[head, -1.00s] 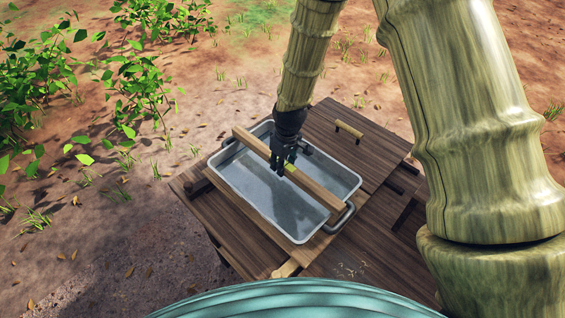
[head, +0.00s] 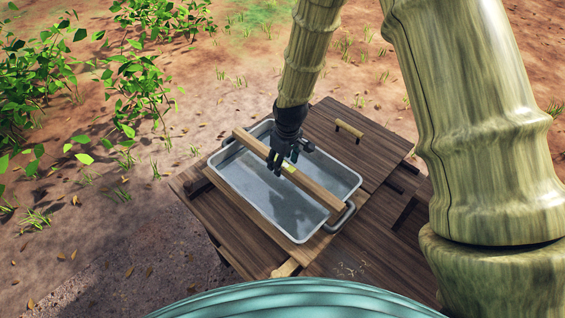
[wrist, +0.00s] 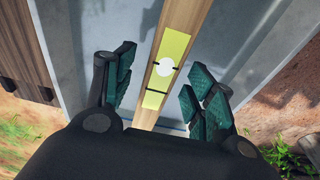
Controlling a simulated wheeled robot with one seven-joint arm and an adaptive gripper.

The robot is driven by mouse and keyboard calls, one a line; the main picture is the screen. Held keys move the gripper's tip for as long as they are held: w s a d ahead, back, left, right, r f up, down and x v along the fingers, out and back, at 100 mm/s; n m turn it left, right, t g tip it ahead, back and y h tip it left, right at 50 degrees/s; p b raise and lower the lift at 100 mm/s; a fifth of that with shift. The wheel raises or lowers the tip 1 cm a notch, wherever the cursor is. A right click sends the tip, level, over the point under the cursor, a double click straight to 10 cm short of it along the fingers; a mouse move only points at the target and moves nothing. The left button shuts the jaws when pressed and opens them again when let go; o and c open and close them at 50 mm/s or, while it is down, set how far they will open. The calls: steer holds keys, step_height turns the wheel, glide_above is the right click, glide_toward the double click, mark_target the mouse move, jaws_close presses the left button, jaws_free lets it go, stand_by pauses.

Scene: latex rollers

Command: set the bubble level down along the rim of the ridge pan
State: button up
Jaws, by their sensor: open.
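The bubble level is a long wooden bar (head: 318,192) with a yellow-green vial window, lying lengthwise over the ridge pan, a grey metal tray (head: 278,203). Its ends reach the pan's far-left and near-right rims; exact contact is hard to tell. My gripper (head: 281,166) is over the bar near its middle, from above. In the wrist view my open gripper (wrist: 163,97) has its green-padded fingers apart on either side of the bar (wrist: 180,22), with gaps showing. The round white mark and vial window lie between the fingers. The grey pan (wrist: 100,32) shows beneath.
A metal loop handle (head: 340,222) is at the pan's near-right end. Leafy bushes (head: 130,75) grow at the left, clear of the table.

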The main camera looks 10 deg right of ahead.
step_height(320, 180, up, 11)
steer(key=s, duration=0.1)
steer(key=shift+d+f, duration=0.2)
steer(key=shift+d, duration=0.15)
step_height(320, 180, up, 5)
steer(key=p, duration=0.3)
steer(key=shift+s+p, duration=0.1)
steer(key=shift+p, duration=0.3)
stand_by(0.6)
